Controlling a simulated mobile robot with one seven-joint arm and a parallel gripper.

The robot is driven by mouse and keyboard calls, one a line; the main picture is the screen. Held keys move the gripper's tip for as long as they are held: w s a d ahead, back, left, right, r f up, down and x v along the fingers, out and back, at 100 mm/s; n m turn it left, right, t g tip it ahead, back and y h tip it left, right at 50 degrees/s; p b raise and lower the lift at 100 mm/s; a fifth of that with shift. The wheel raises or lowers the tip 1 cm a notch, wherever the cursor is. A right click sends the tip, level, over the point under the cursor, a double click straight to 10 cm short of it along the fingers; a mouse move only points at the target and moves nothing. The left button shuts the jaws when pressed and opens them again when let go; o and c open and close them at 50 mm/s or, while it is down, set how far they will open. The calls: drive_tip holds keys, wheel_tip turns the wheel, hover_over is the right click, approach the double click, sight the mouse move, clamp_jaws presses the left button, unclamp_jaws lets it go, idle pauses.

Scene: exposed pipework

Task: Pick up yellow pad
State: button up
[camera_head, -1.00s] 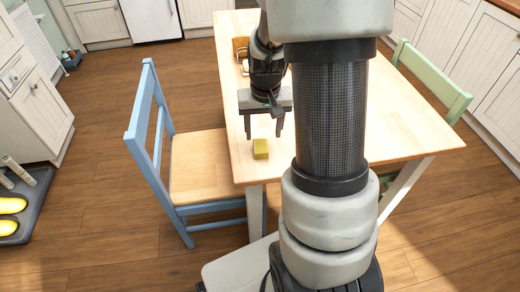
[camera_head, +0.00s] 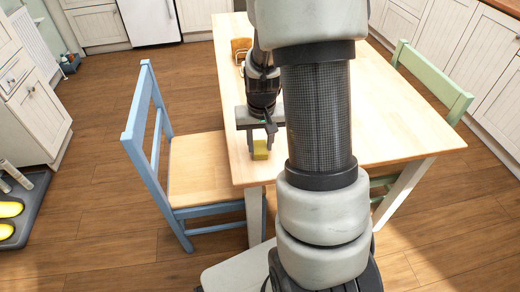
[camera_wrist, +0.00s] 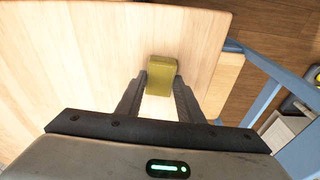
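The yellow pad (camera_head: 260,151) is a small olive-yellow block near the front left corner of the wooden table (camera_head: 385,120). It appears to rest on the tabletop. My gripper (camera_head: 261,146) points down over it, with one finger on each side. In the wrist view, the pad (camera_wrist: 161,77) sits between the fingertips of my gripper (camera_wrist: 161,82), which appear to touch its two sides. The gripper looks shut on the pad. The fingers cover parts of the pad's sides.
A blue chair (camera_head: 150,130) with a wooden seat stands close to the table's left side. A green chair (camera_head: 432,80) is at the right. A brown wooden object (camera_head: 240,47) lies farther back on the table. The tabletop around the pad is otherwise clear.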

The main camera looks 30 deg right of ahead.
sight(260, 148)
drive_tip(key=shift+r, duration=0.1)
drive_tip(key=shift+c, duration=0.2)
wheel_tip(260, 148, up, 10)
drive_tip(key=p, duration=0.2)
drive_tip(key=shift+p, duration=0.4)
